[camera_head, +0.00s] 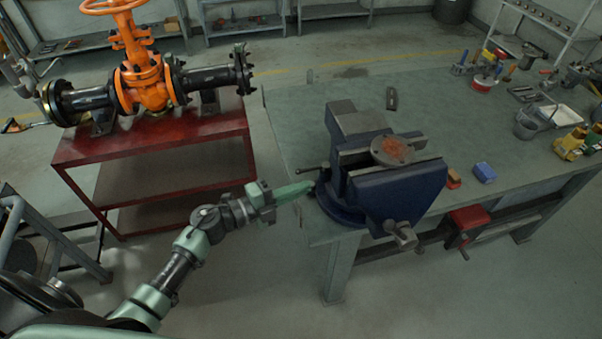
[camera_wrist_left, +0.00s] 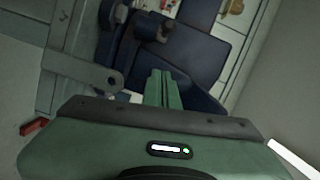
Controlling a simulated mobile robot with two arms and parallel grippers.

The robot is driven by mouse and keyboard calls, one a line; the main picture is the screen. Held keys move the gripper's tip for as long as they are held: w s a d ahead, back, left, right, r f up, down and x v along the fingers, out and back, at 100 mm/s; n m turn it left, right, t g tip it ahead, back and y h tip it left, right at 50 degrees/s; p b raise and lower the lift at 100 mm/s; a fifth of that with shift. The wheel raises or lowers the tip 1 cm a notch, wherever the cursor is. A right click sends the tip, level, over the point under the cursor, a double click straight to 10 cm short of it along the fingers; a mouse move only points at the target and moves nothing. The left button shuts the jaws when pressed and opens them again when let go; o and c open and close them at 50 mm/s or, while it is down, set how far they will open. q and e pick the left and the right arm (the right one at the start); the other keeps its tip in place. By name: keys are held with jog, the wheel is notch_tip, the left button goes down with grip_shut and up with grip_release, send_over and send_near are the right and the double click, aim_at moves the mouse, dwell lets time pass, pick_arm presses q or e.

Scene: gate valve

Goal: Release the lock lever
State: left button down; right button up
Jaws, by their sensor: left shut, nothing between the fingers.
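The blue bench vise (camera_head: 385,185) stands at the near left corner of the workbench, with a round flanged part (camera_head: 392,150) on top of its jaws. A thin dark lever (camera_head: 308,171) sticks out to the left at the vise's base and looks like the lock lever. My left gripper (camera_head: 308,188) is shut and empty, with its green fingertips close to the vise base, just below this lever. I cannot tell whether they touch. In the left wrist view the shut fingers (camera_wrist_left: 160,88) point at the blue vise (camera_wrist_left: 195,55). A dark knobbed part (camera_wrist_left: 150,26) shows beyond them. My right gripper is out of view.
A red table (camera_head: 160,143) with an orange gate valve (camera_head: 145,85) stands left. Open floor lies between table and bench.

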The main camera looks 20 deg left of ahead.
aim_at(314, 169)
pick_arm(q)
jog(key=w, duration=0.3)
jog(key=shift+w+a+f, duration=0.2)
jog(key=shift+w+f, duration=0.1)
jog(key=shift+w+a+f, duration=0.15)
jog(key=shift+w+a, duration=0.2)
jog(key=shift+w, duration=0.1)
